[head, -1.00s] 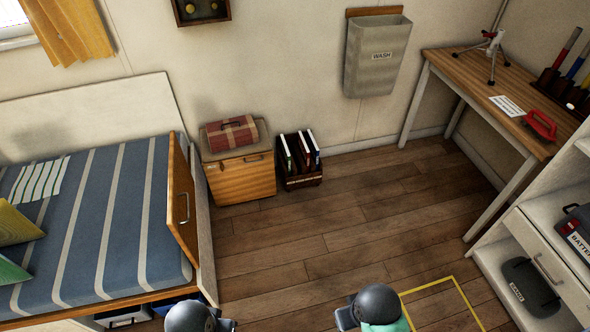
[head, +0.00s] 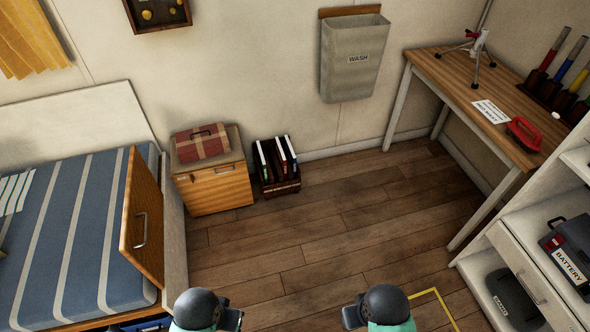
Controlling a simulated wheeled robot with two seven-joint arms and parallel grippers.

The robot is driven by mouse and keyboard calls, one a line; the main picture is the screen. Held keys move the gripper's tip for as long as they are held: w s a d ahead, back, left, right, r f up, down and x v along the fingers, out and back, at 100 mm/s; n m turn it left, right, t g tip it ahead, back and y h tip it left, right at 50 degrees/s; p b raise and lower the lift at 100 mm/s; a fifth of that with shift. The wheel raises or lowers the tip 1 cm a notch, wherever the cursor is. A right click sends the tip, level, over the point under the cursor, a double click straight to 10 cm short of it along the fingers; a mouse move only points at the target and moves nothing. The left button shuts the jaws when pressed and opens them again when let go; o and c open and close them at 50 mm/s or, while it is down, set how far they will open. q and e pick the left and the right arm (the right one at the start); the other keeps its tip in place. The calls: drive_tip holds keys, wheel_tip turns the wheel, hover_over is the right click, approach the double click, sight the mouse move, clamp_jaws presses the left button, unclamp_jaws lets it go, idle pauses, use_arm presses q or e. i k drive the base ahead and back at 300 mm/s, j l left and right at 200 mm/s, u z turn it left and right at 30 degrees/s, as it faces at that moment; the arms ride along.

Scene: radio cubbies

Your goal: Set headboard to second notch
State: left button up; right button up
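The headboard is a wooden panel (head: 137,205) with a metal handle (head: 140,231). It stands upright, leaning a little, at the right end of the bed with the blue striped cover (head: 85,225). My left arm shows at the bottom edge, with part of its gripper (head: 231,319) right of the dark round joint. My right arm shows at the bottom centre, with part of its gripper (head: 350,315) left of its joint. Both are well apart from the panel. The fingertips are not clear. No notches can be made out.
A wooden cabinet (head: 217,192) with a plaid case (head: 202,144) and a book crate (head: 281,187) stand by the wall. A desk (head: 455,75) and a shelf unit with a battery box (head: 568,255) line the right side. The wooden floor between is clear.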

sight(141, 241)
drive_tip(key=u, duration=1.2)
drive_tip(key=l+z, duration=0.3)
drive_tip(key=l, duration=0.15)
drive_tip(key=l+z, duration=0.25)
drive_tip(key=l, duration=0.25)
drive_tip(key=k, duration=0.05)
